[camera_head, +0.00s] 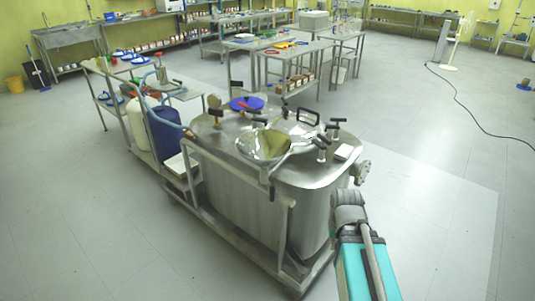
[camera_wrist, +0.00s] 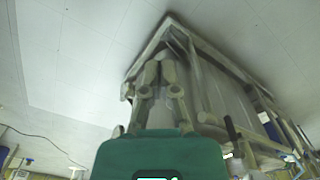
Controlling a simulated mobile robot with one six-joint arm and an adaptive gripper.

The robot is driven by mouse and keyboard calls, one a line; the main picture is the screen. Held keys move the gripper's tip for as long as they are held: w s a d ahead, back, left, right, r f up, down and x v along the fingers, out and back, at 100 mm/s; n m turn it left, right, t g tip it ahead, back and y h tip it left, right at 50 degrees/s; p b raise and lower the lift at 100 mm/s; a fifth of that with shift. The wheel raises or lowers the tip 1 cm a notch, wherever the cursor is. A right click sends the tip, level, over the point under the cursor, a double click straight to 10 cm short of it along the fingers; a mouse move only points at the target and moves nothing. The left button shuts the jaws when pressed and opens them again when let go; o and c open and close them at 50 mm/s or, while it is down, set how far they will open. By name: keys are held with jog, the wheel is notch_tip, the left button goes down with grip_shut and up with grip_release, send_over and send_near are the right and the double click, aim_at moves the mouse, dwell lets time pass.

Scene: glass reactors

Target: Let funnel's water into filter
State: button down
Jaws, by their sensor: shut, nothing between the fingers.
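A steel vessel (camera_head: 250,190), which may be the filter, stands in a wheeled metal frame in the middle of the head view. Its lid carries a shiny domed part (camera_head: 262,146), black handles and several fittings. I cannot make out a funnel or its water for certain. My gripper (camera_wrist: 160,62) shows in the wrist view, shut and empty. The vessel (camera_wrist: 228,88) and its frame appear upside down behind and right of the fingers. I see no contact between them. In the head view my arm is at the lower right, beside the vessel's right end.
A blue drum (camera_head: 165,134) and a white drum (camera_head: 138,128) stand left of the vessel. A metal rail (camera_head: 235,173) runs along its front. Steel tables (camera_head: 262,50) stand behind. A black cable (camera_head: 455,95) lies on the right floor, which is otherwise largely clear.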

dwell(0.4)
jog(key=c, duration=1.3)
grip_release()
jog(key=o, duration=0.4)
jog(key=shift+w+a+f, duration=0.15)
jog(key=shift+a+f, duration=0.05)
jog(key=shift+f, duration=0.05)
jog(key=o, duration=0.5)
jog(key=shift+w+a+f+m+t+y+b, duration=0.3)
jog(key=shift+w+a+f+m+y+b, duration=0.25)
jog(key=shift+f+b, duration=0.4)
jog(key=shift+c, duration=0.2)
jog(key=w+a+f+m+t+y+b, duration=0.4)
jog(key=w+a+f+m+y+b, duration=0.25)
jog(key=w+a+m+b, duration=0.45)
jog(key=w+d+m+t+y+b, duration=0.1)
jog(key=w+m+t+y+b, duration=0.4)
jog(key=m+b, duration=1)
jog(key=w+t, duration=0.3)
jog(key=w, duration=0.2)
jog(key=shift+w+d+f, duration=0.15)
jog(key=shift+d+f, duration=0.1)
jog(key=shift+f, duration=0.1)
